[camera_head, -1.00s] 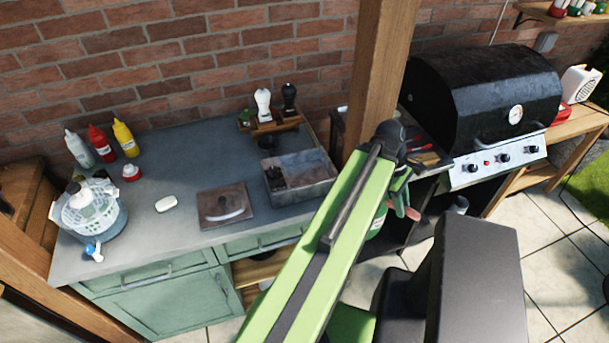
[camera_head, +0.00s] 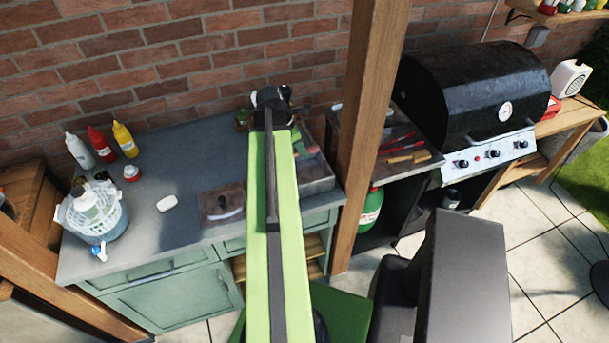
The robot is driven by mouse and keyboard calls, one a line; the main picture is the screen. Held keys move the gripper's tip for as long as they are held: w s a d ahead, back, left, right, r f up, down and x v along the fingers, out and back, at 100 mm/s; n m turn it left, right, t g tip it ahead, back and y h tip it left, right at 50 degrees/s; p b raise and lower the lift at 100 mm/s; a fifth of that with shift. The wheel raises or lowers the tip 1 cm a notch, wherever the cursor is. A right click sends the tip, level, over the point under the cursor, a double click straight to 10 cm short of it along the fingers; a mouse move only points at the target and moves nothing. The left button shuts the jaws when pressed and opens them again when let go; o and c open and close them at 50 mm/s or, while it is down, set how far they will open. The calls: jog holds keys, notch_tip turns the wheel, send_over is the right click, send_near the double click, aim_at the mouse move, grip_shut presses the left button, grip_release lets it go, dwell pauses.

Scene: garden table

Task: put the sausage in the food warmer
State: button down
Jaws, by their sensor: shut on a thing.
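The food warmer looks to be the grey metal box (camera_head: 320,184) on the counter, standing open. Its dark lid appears to be the flat plate with a curved handle (camera_head: 222,203), lying to the left. My arm reaches over the box's left part and hides much of it. My gripper hangs beyond the arm and is mostly hidden; a small greenish part (camera_head: 299,149) seems to show at the arm's right edge, over the box. The pinkish sausage, seen in the gripper a second ago, is hidden behind the arm.
The grey counter (camera_head: 170,150) holds bottles, a white soap-like block (camera_head: 167,203) and a basin with a white basket (camera_head: 93,210). A wooden post (camera_head: 366,130) stands right of the counter. Beyond it are a side shelf with utensils and a black grill (camera_head: 475,95).

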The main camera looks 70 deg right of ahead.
aim_at(305, 175)
notch_tip(305, 175, down, 10)
jog(key=b, duration=1)
jog(key=shift+w+a+f, duration=0.1)
jog(key=shift+f, duration=0.1)
jog(key=shift+r, duration=0.2)
jog(key=shift+f, duration=0.15)
jog(key=c, duration=1.2)
grip_release()
